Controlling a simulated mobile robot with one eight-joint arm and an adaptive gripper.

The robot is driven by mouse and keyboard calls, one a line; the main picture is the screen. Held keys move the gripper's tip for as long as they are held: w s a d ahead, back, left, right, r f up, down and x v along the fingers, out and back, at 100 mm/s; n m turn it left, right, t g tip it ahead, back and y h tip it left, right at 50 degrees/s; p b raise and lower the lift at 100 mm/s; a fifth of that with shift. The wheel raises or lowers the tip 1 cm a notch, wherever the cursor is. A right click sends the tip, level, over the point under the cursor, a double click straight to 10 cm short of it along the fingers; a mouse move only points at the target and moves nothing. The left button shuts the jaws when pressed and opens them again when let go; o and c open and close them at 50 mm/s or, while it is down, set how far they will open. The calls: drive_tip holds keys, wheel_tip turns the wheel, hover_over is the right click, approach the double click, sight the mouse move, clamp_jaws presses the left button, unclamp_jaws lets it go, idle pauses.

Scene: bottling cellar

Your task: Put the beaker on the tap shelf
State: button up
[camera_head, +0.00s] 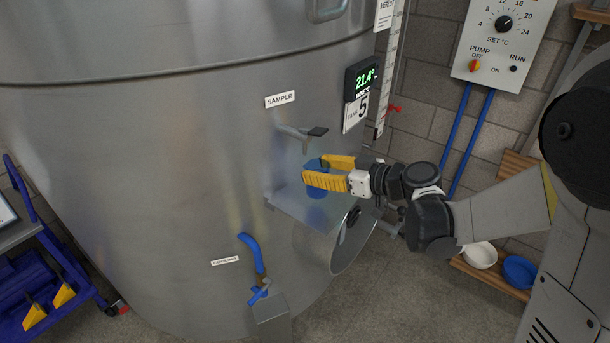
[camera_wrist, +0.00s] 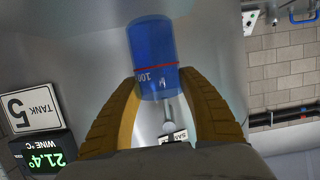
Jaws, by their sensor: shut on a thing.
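My gripper (camera_head: 316,171) has its yellow fingers shut on the blue beaker (camera_head: 316,191) at the tank front. In the wrist view, which is upside down, the fingers (camera_wrist: 160,82) clasp the beaker (camera_wrist: 152,50) on both sides; a red line and the figure 100 show on its wall. The beaker is over the tap shelf (camera_head: 286,202), a metal ledge on the tank, below the sample tap (camera_head: 298,133). It looks upright. Whether its base touches the shelf I cannot tell, as the fingers cover part of it.
The big steel tank (camera_head: 150,150) fills the left and middle. A round metal hatch (camera_head: 352,240) sits just below the shelf. A blue-handled valve (camera_head: 252,253) is lower left. A wooden rack with a white bowl (camera_head: 480,256) and a blue bowl (camera_head: 520,271) stands right.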

sight(309, 164)
drive_tip(key=w+a, duration=0.2)
drive_tip(key=a, duration=0.1)
drive_tip(key=shift+w, duration=0.1)
wheel_tip(309, 164, down, 4)
drive_tip(key=shift+w+r+b, duration=0.15)
drive_tip(key=shift+b, duration=0.35)
drive_tip(key=shift+r, duration=0.1)
drive_tip(key=shift+f, duration=0.2)
drive_tip(key=o, duration=1.1)
drive_tip(key=shift+r, duration=0.1)
